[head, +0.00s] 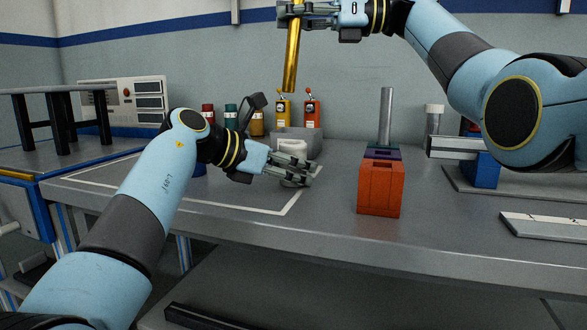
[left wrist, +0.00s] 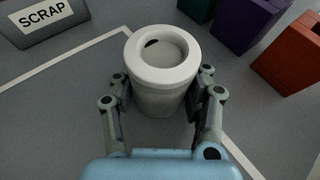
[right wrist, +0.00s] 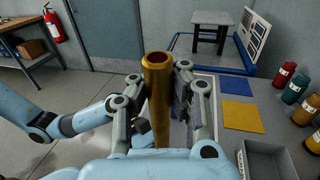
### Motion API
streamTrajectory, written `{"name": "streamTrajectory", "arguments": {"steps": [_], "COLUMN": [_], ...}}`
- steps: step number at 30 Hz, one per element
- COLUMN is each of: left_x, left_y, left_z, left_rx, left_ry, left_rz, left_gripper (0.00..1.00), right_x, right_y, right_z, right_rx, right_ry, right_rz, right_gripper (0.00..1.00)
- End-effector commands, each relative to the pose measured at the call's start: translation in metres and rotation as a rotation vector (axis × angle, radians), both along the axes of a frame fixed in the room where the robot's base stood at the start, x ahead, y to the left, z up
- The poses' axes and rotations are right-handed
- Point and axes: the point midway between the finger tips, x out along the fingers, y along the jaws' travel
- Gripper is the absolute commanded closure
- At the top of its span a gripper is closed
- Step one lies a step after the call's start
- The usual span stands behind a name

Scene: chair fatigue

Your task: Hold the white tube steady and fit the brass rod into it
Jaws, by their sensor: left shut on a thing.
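The white tube (head: 295,147) stands upright on the bench inside a white marked outline. The left wrist view shows its round open top and pale wall (left wrist: 158,100). My left gripper (head: 291,166) is shut around the tube, one finger on each side (left wrist: 163,80). The brass rod (head: 292,58) hangs nearly upright, slightly tilted, high above the tube and apart from it. My right gripper (head: 297,14) is shut on the rod's upper part. The right wrist view shows the rod (right wrist: 158,100) between both fingers (right wrist: 159,75). The tube's lower part is partly hidden by my left fingers in the head view.
An orange bin (head: 380,190) stands right of the tube, with purple and green bins behind it and a grey metal cylinder (head: 386,115) farther back. A SCRAP bin (left wrist: 45,20) is behind the tube. Several bottles (head: 231,118) line the back.

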Motion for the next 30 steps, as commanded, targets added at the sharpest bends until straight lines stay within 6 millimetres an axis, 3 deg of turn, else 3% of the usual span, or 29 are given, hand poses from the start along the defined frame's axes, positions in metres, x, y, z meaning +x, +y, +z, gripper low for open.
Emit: {"name": "streamTrajectory", "arguments": {"steps": [4,5,11,22,30], "left_x": [0.000,0.000,0.000,-0.004,-0.033], "left_y": [0.000,0.000,0.000,0.008,0.051], "left_z": [0.000,0.000,0.000,0.003,0.024], "left_rx": [0.001,0.001,0.001,0.000,0.005], "left_ry": [0.001,0.001,0.001,0.000,-0.004], "left_rz": [0.000,0.000,0.000,0.002,0.003], "left_gripper": [0.87,0.50,0.26,0.26,0.26], "right_x": [0.000,0.000,0.000,0.000,0.000], "right_y": [0.000,0.000,0.000,0.000,0.000], "right_z": [0.001,0.001,0.001,0.001,0.001], "right_rx": [0.001,0.001,0.001,0.001,0.001], "right_ry": [-0.001,-0.001,-0.001,-0.001,-0.001], "right_rz": [0.000,0.000,0.000,0.000,0.000], "right_gripper": [1.00,1.00,1.00,1.00,1.00]}}
